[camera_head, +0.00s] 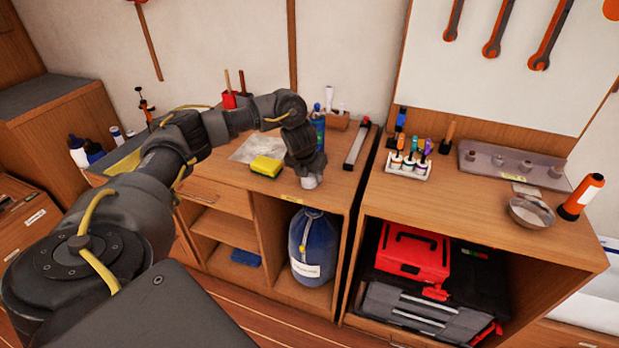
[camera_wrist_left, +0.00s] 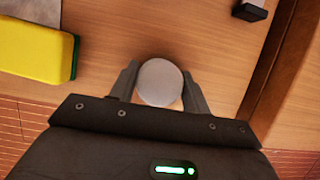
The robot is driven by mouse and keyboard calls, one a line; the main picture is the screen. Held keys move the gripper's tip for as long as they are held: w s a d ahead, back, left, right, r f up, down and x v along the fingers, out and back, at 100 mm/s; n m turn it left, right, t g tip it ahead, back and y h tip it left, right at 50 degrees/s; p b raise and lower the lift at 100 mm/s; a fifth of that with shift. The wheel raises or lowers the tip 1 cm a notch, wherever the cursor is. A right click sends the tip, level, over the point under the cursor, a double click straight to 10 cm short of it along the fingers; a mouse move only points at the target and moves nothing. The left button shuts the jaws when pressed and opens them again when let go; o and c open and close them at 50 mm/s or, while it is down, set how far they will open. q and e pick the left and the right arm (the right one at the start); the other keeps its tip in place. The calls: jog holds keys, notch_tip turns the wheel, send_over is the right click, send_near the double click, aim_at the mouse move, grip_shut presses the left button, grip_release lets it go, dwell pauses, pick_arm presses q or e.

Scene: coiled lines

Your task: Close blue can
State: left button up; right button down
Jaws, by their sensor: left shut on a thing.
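My left gripper (camera_head: 309,172) reaches down to the bench top near its front edge. In the left wrist view its two fingers (camera_wrist_left: 160,88) are shut on a round white cap-like piece (camera_wrist_left: 159,82), one finger on each side. A bit of the white piece (camera_head: 309,183) shows below the gripper in the head view, at the bench surface; I cannot tell whether it touches the wood. The blue can (camera_head: 318,131) stands upright behind the gripper, partly hidden by it. Its top is too small to make out clearly. My right gripper is not in view.
A yellow sponge (camera_head: 267,166) lies left of the gripper and also shows in the left wrist view (camera_wrist_left: 35,50). A long dark-and-grey tool (camera_head: 356,145) lies to the right. A wooden holder (camera_head: 337,122) stands behind. A rack of small bottles (camera_head: 408,164) is on the neighbouring bench.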

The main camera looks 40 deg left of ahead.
pick_arm(q)
jog(key=shift+r, duration=0.45)
notch_tip(320, 180, up, 3)
jog(key=s+d+r+p, duration=0.4)
jog(key=s+r, duration=0.5)
jog(key=s, duration=0.4)
jog(key=shift+s+p, duration=0.2)
jog(key=shift+p, duration=0.55)
jog(key=shift+d, duration=0.15)
